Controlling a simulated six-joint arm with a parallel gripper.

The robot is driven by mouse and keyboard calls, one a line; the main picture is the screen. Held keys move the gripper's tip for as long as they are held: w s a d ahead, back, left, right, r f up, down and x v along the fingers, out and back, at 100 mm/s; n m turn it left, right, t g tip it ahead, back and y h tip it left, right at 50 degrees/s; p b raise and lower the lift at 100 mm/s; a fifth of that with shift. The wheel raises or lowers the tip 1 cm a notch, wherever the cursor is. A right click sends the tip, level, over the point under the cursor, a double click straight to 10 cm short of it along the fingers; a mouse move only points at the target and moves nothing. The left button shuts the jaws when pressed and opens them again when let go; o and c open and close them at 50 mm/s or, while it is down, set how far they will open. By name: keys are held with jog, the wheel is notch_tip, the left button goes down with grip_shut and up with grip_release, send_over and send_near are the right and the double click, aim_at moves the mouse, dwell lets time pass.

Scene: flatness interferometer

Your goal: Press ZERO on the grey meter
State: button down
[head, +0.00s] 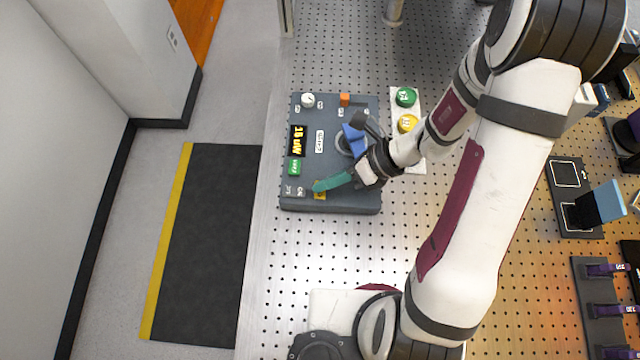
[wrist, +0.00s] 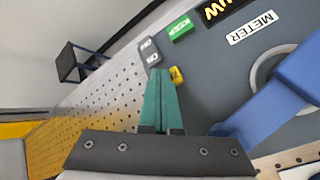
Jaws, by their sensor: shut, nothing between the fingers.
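The grey meter (head: 335,112) lies on the perforated table, with a lit yellow display (head: 298,140) and a METER label (head: 320,141). A yellow button (head: 320,194) is near its front edge; it also shows in the wrist view (wrist: 177,75), partly hidden by my fingers, and its lettering is not readable. My gripper (head: 316,187) has teal fingers, shut and empty, also seen in the wrist view (wrist: 161,72). The fingertips are right beside the yellow button; I cannot tell whether they touch it. A green KEEP button (wrist: 181,27) and a grey switch (wrist: 149,52) are close by.
A blue part (head: 353,139) stands by a round ring on the meter, close to my wrist. A white knob (head: 307,100) and an orange block (head: 344,99) are at its back. Green (head: 405,97) and yellow (head: 407,123) round buttons sit on a white panel to the right.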

jog(key=shift+s+r, duration=0.15)
jog(key=shift+r, duration=0.3)
jog(key=shift+r, duration=2.45)
jog(key=s+d+r+n+h, duration=0.3)
jog(key=s+r+n, duration=0.2)
jog(key=n, duration=0.5)
jog(key=s+d+r+n+h, duration=0.4)
jog(key=s+n, duration=0.4)
jog(key=n, duration=0.2)
jog(key=shift+r+t, duration=0.4)
jog(key=shift+r, duration=0.3)
